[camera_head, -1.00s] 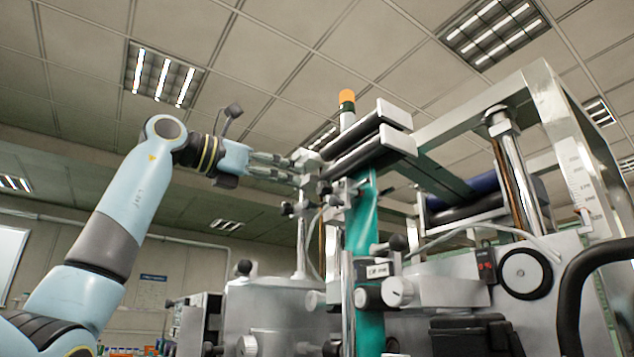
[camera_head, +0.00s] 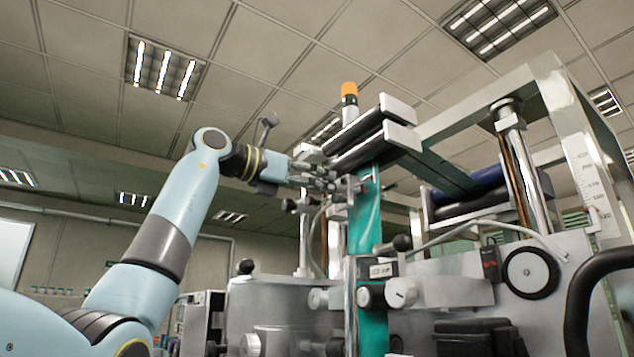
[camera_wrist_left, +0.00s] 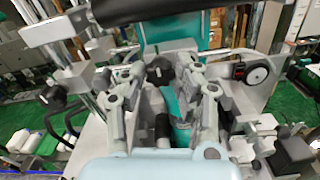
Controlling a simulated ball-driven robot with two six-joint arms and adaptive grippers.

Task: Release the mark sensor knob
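My left gripper (camera_head: 328,180) is at the small bracket and rod assembly beside the teal film in the head view, just below the black rollers. In the left wrist view the fingers of my left gripper (camera_wrist_left: 162,80) stand apart. A black knob (camera_wrist_left: 160,70) shows in the gap between the fingertips, with space on both sides. I cannot tell for certain that it is the mark sensor knob. In the head view the fingers and bracket overlap, so contact is hidden. A small black knob (camera_head: 288,204) sits just below the gripper. My right gripper is in neither view.
Black rollers with white end blocks (camera_head: 398,108) stand close above the gripper. The teal film (camera_head: 364,225) runs down beside a steel post. A black handle (camera_head: 402,242) and white dials (camera_head: 400,292) lie lower. Left of the machine the space is open.

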